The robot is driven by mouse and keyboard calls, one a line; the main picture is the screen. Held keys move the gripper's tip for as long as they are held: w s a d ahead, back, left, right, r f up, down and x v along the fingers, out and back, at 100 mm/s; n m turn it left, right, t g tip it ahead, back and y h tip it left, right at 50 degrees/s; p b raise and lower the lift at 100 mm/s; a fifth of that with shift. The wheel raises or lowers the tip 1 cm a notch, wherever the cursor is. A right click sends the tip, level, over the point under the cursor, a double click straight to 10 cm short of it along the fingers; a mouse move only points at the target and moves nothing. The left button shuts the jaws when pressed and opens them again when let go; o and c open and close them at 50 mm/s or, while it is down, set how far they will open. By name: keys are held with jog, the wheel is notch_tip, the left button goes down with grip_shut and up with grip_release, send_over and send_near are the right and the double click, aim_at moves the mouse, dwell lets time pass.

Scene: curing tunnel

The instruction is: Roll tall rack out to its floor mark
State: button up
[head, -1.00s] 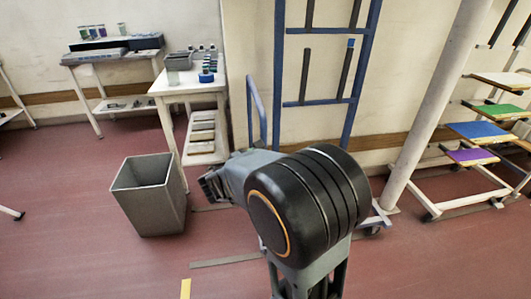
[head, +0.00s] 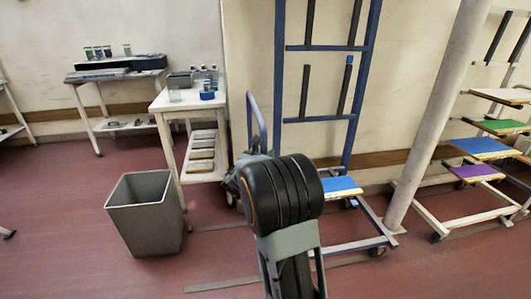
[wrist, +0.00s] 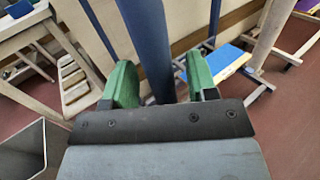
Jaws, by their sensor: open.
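The tall rack (head: 366,75) is a blue upright frame on castors in the middle of the head view, with a curved blue handle (head: 250,112) on its left side. A blue board (head: 340,184) sits low on it and also shows in the wrist view (wrist: 222,62). In the wrist view my gripper (wrist: 160,82) is open, with a green pad on each side of a thick blue bar (wrist: 148,45) of the rack; I cannot tell whether the pads touch it.
A grey bin (head: 145,215) stands on the floor left of my arm. A white side table (head: 188,105) is behind it. A white column (head: 432,120) and another rack with coloured boards (head: 482,147) stand to the right. The left foreground floor is open.

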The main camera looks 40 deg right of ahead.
jog(key=shift+x, duration=1.3)
jog(key=shift+c, duration=0.3)
grip_shut()
